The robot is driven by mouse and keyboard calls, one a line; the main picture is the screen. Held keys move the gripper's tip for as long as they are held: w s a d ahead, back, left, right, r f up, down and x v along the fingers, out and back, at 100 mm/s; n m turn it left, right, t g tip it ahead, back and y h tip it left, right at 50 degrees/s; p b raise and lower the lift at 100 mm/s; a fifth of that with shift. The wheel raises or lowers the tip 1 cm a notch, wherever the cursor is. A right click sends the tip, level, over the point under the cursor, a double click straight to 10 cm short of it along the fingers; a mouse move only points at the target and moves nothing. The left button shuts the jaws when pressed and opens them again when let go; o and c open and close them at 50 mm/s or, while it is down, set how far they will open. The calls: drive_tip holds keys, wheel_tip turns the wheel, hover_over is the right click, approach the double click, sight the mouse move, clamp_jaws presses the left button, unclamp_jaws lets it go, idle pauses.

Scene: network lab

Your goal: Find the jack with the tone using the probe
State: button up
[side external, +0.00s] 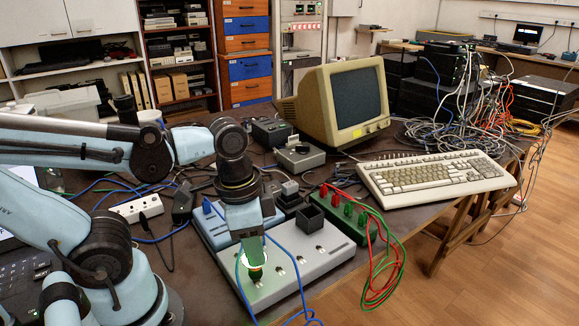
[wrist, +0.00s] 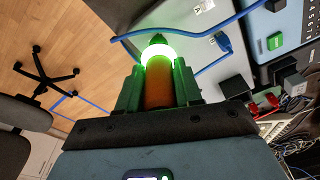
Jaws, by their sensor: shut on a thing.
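My gripper (side external: 252,248) is shut on the probe, its green fingers on either side of the body in the wrist view (wrist: 158,84). The probe (wrist: 158,94) has an orange body, a dark green tip and a ring glowing bright whitish green. In the side view the probe (side external: 255,273) points down at the near left part of the grey jack panel (side external: 322,268). Several small jacks (side external: 280,271) show in a row to its right. The spot under the tip is hidden, so I cannot tell whether it touches a jack. Blue cables (side external: 301,283) run over the panel.
A green block with red and green leads (side external: 372,228) stands right of the panel, near a small black open box (side external: 310,218). A keyboard (side external: 435,178), a monitor (side external: 345,100) and tangled cables (side external: 450,125) lie beyond. A white power strip (side external: 137,208) is at left.

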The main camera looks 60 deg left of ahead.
idle(0.4)
drive_tip(key=n, duration=0.3)
drive_tip(key=shift+n, duration=0.4)
drive_tip(key=n+y, duration=0.1)
drive_tip(key=n, duration=0.3)
idle(1.0)
drive_tip(key=m, duration=0.6)
drive_tip(key=shift+h, duration=0.4)
drive_tip(key=m, duration=0.5)
drive_tip(key=shift+h, duration=0.3)
drive_tip(key=m, duration=0.4)
drive_tip(key=shift+m+g, duration=0.3)
drive_tip(key=shift+m, duration=0.1)
